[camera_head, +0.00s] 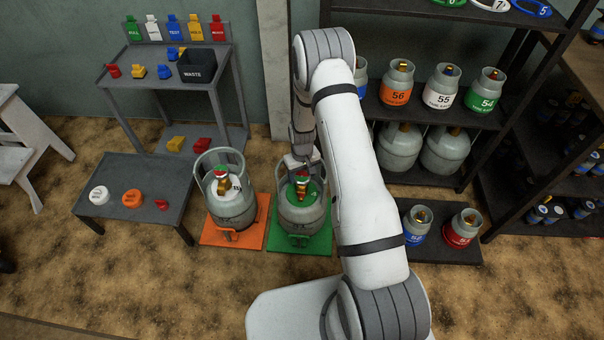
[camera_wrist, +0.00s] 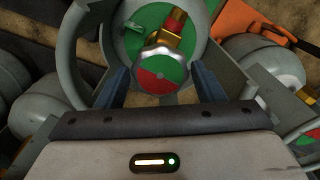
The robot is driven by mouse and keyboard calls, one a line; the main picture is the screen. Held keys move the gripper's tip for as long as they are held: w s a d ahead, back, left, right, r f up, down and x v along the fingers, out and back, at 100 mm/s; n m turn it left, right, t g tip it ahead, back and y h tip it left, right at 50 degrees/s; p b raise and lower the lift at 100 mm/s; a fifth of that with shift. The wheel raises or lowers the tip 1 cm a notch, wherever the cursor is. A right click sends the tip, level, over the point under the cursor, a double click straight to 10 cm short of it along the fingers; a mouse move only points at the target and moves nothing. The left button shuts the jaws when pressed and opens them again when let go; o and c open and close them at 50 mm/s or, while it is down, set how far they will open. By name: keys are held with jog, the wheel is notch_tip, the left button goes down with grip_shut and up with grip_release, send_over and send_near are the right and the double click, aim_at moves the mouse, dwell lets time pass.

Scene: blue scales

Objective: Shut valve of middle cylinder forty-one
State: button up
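A grey gas cylinder with a green top (camera_head: 301,216) stands upright on a green scale (camera_head: 287,241). I cannot read a number on it. Its brass valve (camera_wrist: 184,37) sits inside the collar, with a round silver knob (camera_wrist: 161,76) whose face is part red, part green. My gripper (camera_head: 299,160) is over this cylinder. In the wrist view my gripper (camera_wrist: 161,82) has one finger on each side of the knob, with slight gaps seeming to show, so it looks open. Whether a finger touches the knob is unclear.
Another grey cylinder (camera_head: 232,210) stands on an orange scale (camera_head: 216,234) close at the left. A low table (camera_head: 150,180) with loose caps is further left. A black shelf (camera_head: 440,115) with numbered cylinders stands at the right behind my arm. The front floor is clear.

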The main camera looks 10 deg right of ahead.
jog(key=c, duration=0.6)
